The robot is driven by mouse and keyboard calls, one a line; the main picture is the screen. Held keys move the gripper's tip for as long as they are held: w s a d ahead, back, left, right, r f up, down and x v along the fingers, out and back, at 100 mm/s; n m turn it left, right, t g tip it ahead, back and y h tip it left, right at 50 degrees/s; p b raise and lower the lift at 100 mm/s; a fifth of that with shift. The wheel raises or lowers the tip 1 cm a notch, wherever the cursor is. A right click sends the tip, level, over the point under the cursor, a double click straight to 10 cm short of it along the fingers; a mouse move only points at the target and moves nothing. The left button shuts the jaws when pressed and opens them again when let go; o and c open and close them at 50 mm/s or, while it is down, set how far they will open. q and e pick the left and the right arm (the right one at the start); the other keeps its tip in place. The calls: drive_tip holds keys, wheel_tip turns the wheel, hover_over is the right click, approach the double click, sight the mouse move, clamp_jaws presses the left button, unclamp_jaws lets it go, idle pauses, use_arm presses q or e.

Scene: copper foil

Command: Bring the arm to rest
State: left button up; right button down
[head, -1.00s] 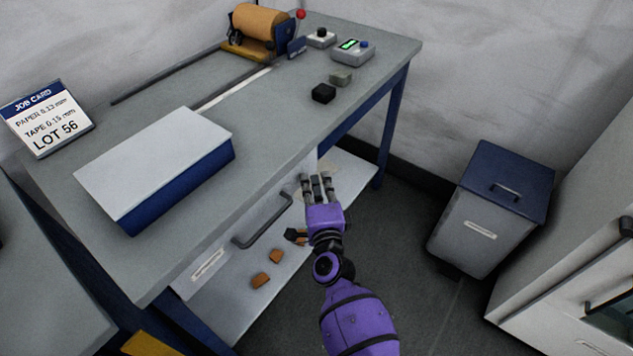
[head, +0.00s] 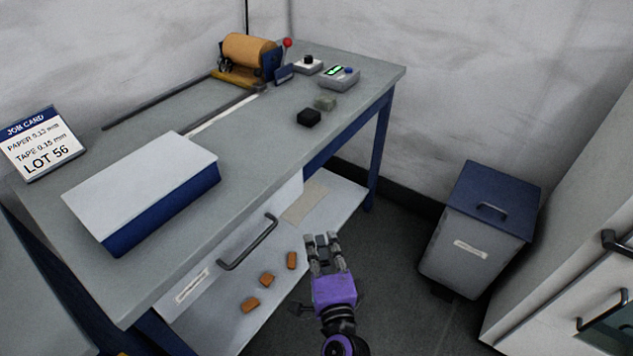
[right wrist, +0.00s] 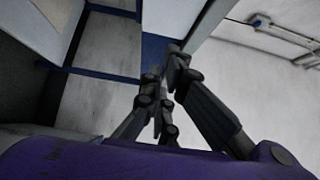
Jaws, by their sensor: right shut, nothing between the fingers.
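My right gripper (head: 322,240) is the purple and grey one in the head view. It is shut and empty, low in front of the workbench (head: 250,190), right of the drawer handle and over the edge of the lower shelf. Its fingers also show in the right wrist view (right wrist: 165,75), close together with nothing between them. My left gripper is in neither view.
The bench carries a blue-sided box (head: 150,190), a job card (head: 42,145), a roll dispenser (head: 250,52), two small control boxes and two small blocks. Three brown pieces (head: 267,279) lie on the lower shelf (head: 335,205). A lidded bin (head: 470,250) stands to the right. Floor shows between them.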

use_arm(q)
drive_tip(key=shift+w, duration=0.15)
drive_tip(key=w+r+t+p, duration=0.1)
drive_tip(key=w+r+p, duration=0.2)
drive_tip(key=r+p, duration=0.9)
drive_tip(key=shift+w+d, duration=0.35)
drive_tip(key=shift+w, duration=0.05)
use_arm(e)
drive_tip(key=s+d+f+n+g, duration=0.1)
drive_tip(key=s+d+n+g, duration=0.2)
drive_tip(key=s, duration=0.8)
drive_tip(key=s+d+f+n+g+h, duration=0.1)
drive_tip(key=s+d+f+n+g, duration=0.1)
drive_tip(key=s+d+n, duration=0.6)
drive_tip(key=s+d+f+n+g+h, duration=0.1)
drive_tip(key=s+d+n+g, duration=0.3)
drive_tip(key=s, duration=1.1)
drive_tip(key=d+f+n, duration=0.1)
drive_tip(key=d, duration=0.1)
drive_tip(key=shift+s+d+f+n, duration=0.2)
drive_tip(key=shift+s+d+n, duration=0.1)
drive_tip(key=shift+s+d, duration=0.05)
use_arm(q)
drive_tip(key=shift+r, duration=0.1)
